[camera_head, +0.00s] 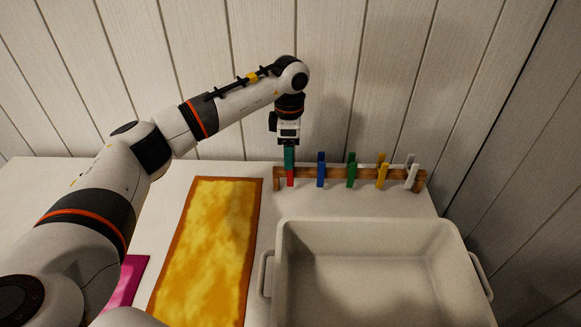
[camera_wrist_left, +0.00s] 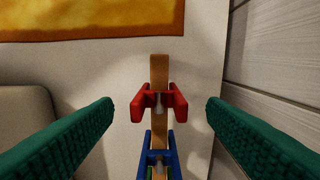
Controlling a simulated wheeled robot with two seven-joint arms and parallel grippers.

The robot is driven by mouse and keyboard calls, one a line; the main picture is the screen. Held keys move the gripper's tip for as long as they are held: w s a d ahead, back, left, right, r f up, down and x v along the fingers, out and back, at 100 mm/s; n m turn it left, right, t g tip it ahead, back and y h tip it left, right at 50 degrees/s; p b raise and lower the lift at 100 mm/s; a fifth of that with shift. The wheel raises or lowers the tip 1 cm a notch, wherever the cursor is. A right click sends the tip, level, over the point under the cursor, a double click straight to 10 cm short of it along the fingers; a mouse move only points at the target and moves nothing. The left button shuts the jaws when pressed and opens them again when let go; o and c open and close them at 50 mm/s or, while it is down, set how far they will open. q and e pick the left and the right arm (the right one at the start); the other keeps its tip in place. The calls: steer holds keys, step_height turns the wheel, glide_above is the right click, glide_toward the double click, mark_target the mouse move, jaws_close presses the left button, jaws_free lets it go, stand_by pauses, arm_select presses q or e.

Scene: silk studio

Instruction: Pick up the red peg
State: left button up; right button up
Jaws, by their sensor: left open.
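The red peg (camera_head: 290,178) is clipped on the left end of a wooden rail (camera_head: 335,174) at the back of the table. In the left wrist view the red peg (camera_wrist_left: 158,101) lies between the two green fingers, with a gap on each side. My left gripper (camera_head: 289,160) points down over the peg and hides its upper part in the head view. In the wrist view the left gripper (camera_wrist_left: 160,112) is open and empty. My right gripper is not in view.
Blue (camera_head: 321,169), green (camera_head: 351,169), yellow (camera_head: 382,170) and white (camera_head: 411,172) pegs sit along the rail to the right. A pale bin (camera_head: 375,227) stands in front. A yellow cloth panel (camera_head: 212,240) lies left of it. A plank wall (camera_head: 390,80) rises behind.

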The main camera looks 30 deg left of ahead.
arm_select(q)
step_height(320, 180, down, 5)
steer(key=shift+d+f+p, duration=0.1)
steer(key=shift+f+p, duration=0.05)
steer(key=shift+p, duration=0.2)
steer(key=c, duration=1)
